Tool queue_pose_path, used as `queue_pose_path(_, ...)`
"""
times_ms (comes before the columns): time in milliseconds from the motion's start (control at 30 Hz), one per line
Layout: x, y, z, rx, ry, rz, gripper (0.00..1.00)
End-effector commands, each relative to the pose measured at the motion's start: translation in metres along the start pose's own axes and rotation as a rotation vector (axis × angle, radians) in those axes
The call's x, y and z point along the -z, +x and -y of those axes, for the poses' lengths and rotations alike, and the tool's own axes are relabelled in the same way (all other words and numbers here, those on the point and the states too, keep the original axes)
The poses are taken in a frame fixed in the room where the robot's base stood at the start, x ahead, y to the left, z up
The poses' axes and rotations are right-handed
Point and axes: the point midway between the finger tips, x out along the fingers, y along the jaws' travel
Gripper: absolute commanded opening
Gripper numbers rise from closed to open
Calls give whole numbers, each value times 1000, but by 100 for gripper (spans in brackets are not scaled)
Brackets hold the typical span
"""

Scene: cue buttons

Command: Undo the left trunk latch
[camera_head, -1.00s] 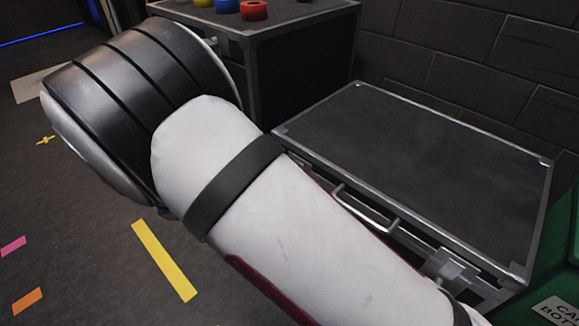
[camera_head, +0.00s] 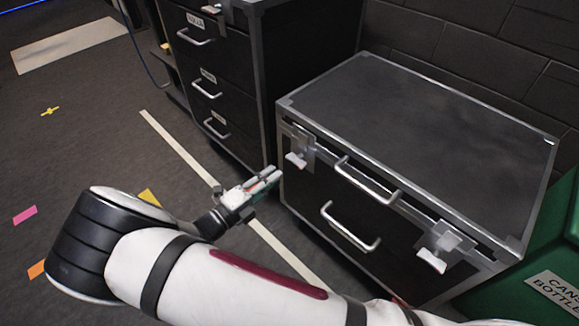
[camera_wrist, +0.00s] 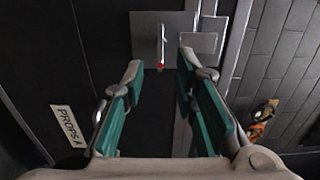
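The black trunk (camera_head: 420,100) with metal edges stands against the wall in the head view. Its left latch (camera_head: 298,155) is on the front near the left corner, with its light tab hanging down and out. The right latch (camera_head: 438,250) looks similar. My gripper (camera_head: 270,180) is just left of and below the left latch, apart from it. In the wrist view my gripper (camera_wrist: 160,68) is open and empty, teal pads facing each other. A latch (camera_wrist: 162,45) with a thin upright tab and a small red spot appears ahead, between and beyond the fingertips.
A black drawer cabinet (camera_head: 225,85) with several handles stands close to the trunk's left. Trunk handles (camera_head: 365,180) stick out between the latches. A green bin (camera_head: 555,255) stands at the right. A labelled drawer (camera_wrist: 68,137) shows in the wrist view.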

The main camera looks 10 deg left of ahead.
Motion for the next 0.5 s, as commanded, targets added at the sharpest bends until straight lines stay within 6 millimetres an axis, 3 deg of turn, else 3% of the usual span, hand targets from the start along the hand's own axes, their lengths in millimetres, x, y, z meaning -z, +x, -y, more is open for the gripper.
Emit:
queue_pose_path(200,1,42,-1,1,1,-3,27)
queue_pose_path(500,0,70,0,0,1,-1,27)
